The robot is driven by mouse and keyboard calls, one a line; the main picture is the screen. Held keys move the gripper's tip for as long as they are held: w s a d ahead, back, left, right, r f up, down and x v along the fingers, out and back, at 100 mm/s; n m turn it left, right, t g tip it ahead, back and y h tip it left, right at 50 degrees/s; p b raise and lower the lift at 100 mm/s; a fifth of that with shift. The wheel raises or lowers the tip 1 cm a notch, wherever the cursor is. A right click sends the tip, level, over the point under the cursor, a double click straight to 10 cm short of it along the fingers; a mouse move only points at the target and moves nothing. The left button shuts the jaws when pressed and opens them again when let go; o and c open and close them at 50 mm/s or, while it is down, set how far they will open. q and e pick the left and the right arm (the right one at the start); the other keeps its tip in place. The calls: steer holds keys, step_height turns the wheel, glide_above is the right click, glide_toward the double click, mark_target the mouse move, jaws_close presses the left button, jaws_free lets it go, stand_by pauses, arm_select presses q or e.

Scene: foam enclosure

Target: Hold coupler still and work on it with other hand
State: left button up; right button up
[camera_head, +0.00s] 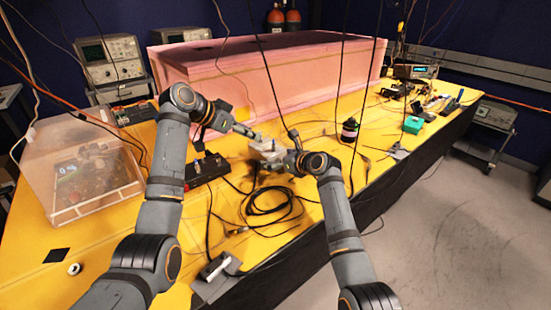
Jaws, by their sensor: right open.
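A small silvery-grey block (264,147), which may be the coupler, is at the middle of the yellow table, between my two grippers. My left gripper (250,133) reaches in from the upper left, its tip at or just above the block's upper-left side. It is too small to tell whether its fingers grip the block. My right gripper (276,152) comes from the lower right and is open, with its fingers spread close to the block's right side. Contact between the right fingers and the block cannot be made out.
A pink foam enclosure (270,77) stands behind the grippers. A coiled black cable (268,203) lies in front; several cables hang down. A dark bottle (350,130) and green box (413,124) are at right.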

mark_target(271, 154)
steer(key=shift+w+a+f, duration=0.25)
steer(key=shift+w+a, duration=0.05)
steer(key=shift+w, duration=0.1)
steer(key=c, duration=1.4)
arm_select(q)
steer(key=shift+o, duration=1.1)
steer(key=shift+s+d, duration=0.1)
arm_select(e)
steer(key=shift+d, duration=0.1)
arm_select(q)
steer(key=w+d+f+n+y, duration=0.1)
steer(key=d+f, duration=0.1)
steer(key=w+d+f+n+t, duration=0.1)
steer(key=w+d+f, duration=0.1)
steer(key=f, duration=0.1)
steer(key=w+d+f+n+t+y, duration=0.1)
steer(key=d+f+n, duration=0.1)
steer(key=shift+w+d+f+y, duration=0.15)
steer(key=shift+d+f+y, duration=0.1)
steer(key=shift+y, duration=0.05)
